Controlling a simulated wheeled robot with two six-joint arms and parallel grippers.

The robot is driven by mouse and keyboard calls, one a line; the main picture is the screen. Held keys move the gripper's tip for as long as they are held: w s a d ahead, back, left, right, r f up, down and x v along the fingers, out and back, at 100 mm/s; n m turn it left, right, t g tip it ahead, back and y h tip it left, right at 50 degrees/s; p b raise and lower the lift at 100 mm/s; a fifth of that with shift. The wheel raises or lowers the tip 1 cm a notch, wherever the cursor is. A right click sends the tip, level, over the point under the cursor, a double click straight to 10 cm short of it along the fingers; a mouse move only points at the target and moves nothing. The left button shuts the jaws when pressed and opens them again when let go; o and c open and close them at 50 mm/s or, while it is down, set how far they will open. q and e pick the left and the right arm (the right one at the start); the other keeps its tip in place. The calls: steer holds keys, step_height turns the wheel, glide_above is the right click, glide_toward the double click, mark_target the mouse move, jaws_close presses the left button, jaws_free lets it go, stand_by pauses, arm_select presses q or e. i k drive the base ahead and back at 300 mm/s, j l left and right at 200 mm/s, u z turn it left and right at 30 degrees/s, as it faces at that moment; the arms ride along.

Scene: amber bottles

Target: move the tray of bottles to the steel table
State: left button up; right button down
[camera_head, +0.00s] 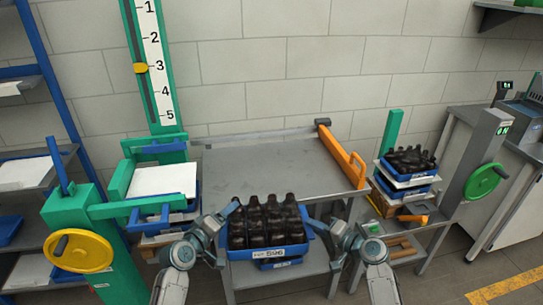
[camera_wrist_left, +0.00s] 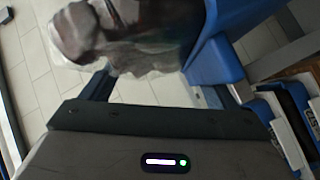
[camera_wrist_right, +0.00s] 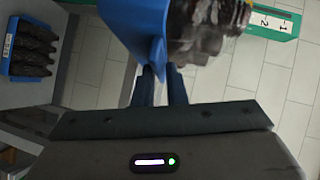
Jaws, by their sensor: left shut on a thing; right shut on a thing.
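The blue tray (camera_head: 290,252) is full of dark amber bottles (camera_head: 264,222) standing upright, with a white number label on its near side. It looks level. My left gripper (camera_head: 226,213) is shut on its left side and my right gripper (camera_head: 318,226) on its right side. The tray wall also shows in the left wrist view (camera_wrist_left: 215,70) and the right wrist view (camera_wrist_right: 140,22), with the right fingers (camera_wrist_right: 157,75) at it. The steel table (camera_head: 265,165) lies behind the tray, its top bare; the tray hides part of its front edge.
A yellow-orange bar (camera_head: 343,158) runs along the table's right edge. A green stand with a yellow handwheel (camera_head: 80,250) and white-topped stack (camera_head: 163,180) is at left. Another bottle tray (camera_head: 408,175) sits on a stack at right, near a green handwheel (camera_head: 484,182).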

mark_target(268, 167)
steer(key=i, duration=1.3)
